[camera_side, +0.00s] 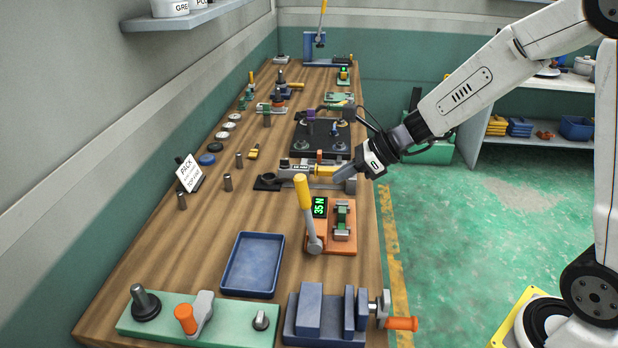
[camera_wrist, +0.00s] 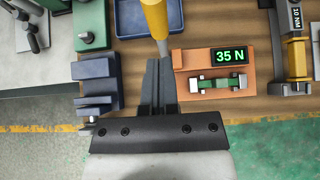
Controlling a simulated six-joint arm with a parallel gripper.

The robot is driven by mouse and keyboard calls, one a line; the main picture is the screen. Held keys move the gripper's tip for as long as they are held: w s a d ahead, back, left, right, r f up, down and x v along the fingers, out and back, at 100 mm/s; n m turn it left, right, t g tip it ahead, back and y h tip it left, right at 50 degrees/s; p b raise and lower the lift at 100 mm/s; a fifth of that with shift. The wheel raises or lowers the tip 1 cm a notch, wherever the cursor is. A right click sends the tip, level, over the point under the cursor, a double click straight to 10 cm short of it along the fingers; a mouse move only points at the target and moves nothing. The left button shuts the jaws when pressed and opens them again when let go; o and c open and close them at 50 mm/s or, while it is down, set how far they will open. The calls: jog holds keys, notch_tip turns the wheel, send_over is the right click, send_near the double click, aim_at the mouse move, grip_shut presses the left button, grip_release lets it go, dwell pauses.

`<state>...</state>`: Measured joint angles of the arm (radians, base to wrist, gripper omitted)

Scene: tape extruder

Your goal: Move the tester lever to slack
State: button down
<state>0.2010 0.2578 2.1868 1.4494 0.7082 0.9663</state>
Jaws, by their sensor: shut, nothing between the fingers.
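The tester has an orange base (camera_side: 343,247) with a green display reading 35 N (camera_side: 320,207). Its lever (camera_side: 304,192) has a yellow handle and a grey shaft, and stands near upright at the base's left side. The lever handle also shows at the top of the wrist view (camera_wrist: 155,18), and the display right of it (camera_wrist: 229,56). A small grey and green clamp (camera_side: 342,220) sits on the base. My gripper (camera_side: 338,177) is shut and empty, right of and above the lever handle in the side view. In the wrist view its fingers (camera_wrist: 157,65) point at the lever; contact cannot be told.
A blue tray (camera_side: 282,257) lies left of the tester. A blue vise (camera_side: 326,318) and a green-based fixture (camera_side: 160,327) stand at the near end. A yellow-handled gauge device (camera_side: 323,169) is just beyond the tester. The aisle floor (camera_side: 470,260) on the right is clear.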

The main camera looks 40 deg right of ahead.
jog(key=s+d+r, duration=0.3)
jog(key=r, duration=0.4)
jog(key=shift+s+d, duration=0.25)
jog(key=shift+s, duration=0.05)
